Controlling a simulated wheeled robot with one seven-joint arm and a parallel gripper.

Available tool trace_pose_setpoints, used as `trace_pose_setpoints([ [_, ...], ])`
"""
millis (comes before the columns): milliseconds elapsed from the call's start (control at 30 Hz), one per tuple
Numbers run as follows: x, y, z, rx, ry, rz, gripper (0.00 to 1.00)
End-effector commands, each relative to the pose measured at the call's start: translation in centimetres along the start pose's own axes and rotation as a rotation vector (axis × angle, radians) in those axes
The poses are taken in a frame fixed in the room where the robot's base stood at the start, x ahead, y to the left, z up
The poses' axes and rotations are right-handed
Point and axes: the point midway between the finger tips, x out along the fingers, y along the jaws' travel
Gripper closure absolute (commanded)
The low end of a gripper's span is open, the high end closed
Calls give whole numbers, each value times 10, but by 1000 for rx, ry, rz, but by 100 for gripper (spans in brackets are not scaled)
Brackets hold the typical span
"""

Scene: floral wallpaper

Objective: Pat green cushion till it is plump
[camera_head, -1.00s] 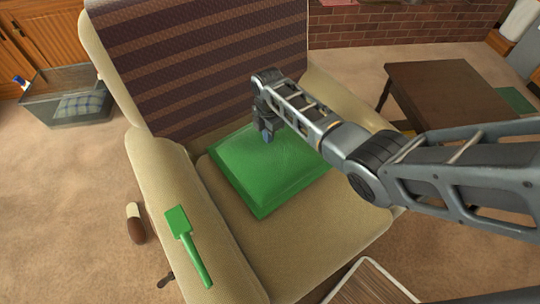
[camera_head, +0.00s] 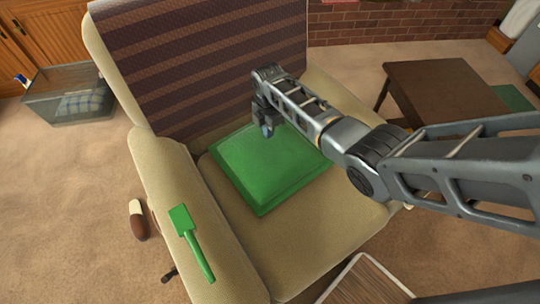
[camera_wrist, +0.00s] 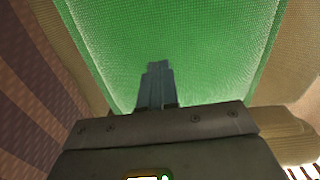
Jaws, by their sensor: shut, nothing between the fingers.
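The green cushion (camera_head: 262,172) lies flat on the seat of a beige armchair (camera_head: 300,240). My gripper (camera_head: 267,131) is over the cushion's back part, near the striped backrest, with its fingers shut and empty, pointing down. In the wrist view the green cushion (camera_wrist: 190,45) fills the upper middle, and my shut fingers (camera_wrist: 157,68) stand in front of its surface. I cannot tell whether the fingertips touch it. My arm hides part of the cushion's right edge.
A green paddle-shaped tool (camera_head: 190,240) lies on the chair's left armrest. A dark wooden table (camera_head: 445,95) stands at the right. A clear bin (camera_head: 70,98) with a checked cloth is at the left. A brown and white slipper (camera_head: 138,220) lies on the carpet.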

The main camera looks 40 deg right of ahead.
Motion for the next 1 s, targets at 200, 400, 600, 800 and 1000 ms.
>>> trace_pose_setpoints([
  [200, 12, 0, 0, 0, 0, 1, 100],
  [400, 21, 0, 0, 0, 0, 1, 100],
  [600, 26, 1, 0, 0, 0, 2, 100],
  [800, 23, 0, 0, 0, 0, 1, 100],
  [1000, 7, 0, 0, 0, 0, 1, 100],
])
